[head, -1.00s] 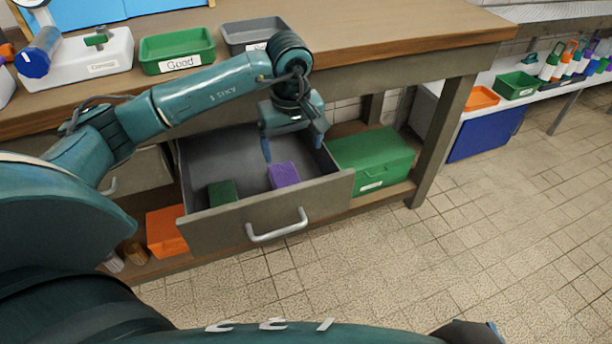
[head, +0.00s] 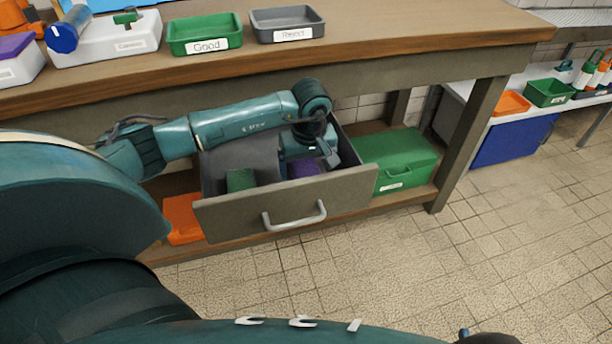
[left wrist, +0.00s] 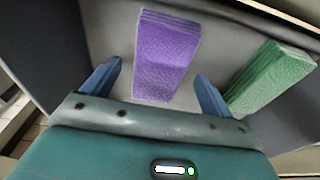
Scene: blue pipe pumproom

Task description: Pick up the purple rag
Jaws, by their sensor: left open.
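The purple rag (head: 303,168) lies in the open drawer (head: 290,205), partly hidden behind my left gripper and the drawer front. In the left wrist view the purple rag (left wrist: 166,55) is a folded block on the grey drawer floor. My left gripper (head: 312,165) is down inside the drawer. In the left wrist view its two blue fingers (left wrist: 158,88) are open, one on each side of the near end of the rag, with gaps to it. My right gripper cannot be made out.
A green folded rag (head: 241,180) lies left in the drawer; in the left wrist view it is beside the right finger (left wrist: 272,78). The workbench top (head: 370,38) overhangs the drawer. A green box (head: 400,162) stands on the shelf to the right. The floor in front is clear.

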